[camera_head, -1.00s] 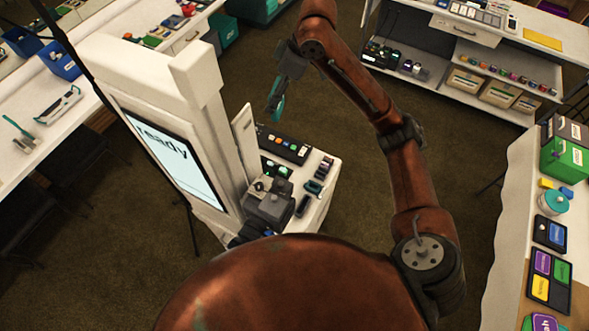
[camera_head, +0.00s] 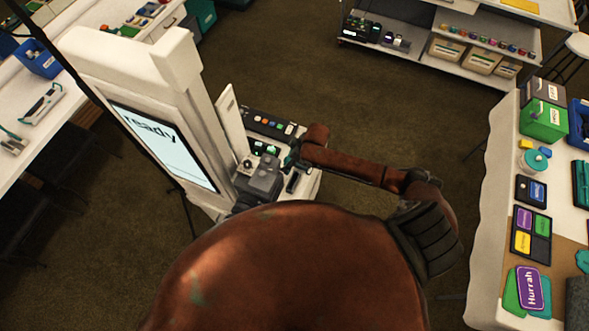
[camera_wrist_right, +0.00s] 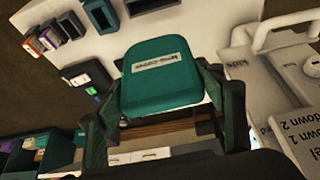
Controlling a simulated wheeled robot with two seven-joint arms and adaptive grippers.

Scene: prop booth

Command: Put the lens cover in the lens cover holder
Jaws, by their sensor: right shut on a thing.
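The lens cover (camera_wrist_right: 160,78) is a rounded teal block with a white label, in the right wrist view. My right gripper (camera_wrist_right: 162,100) is shut on it, one dark finger at each side. In the head view my right gripper (camera_head: 291,155) is small and partly hidden by its own arm, over the counter beside the booth column; the cover is not clear there. I cannot pick out the lens cover holder with certainty in either view. My left gripper does not show.
The white booth column (camera_head: 185,80) carries a screen (camera_head: 165,148) reading "ready". A dark panel with coloured buttons (camera_head: 268,123) and a grey device (camera_head: 264,180) crowd the counter. A side table (camera_head: 486,205) stands at the right. Open floor lies between.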

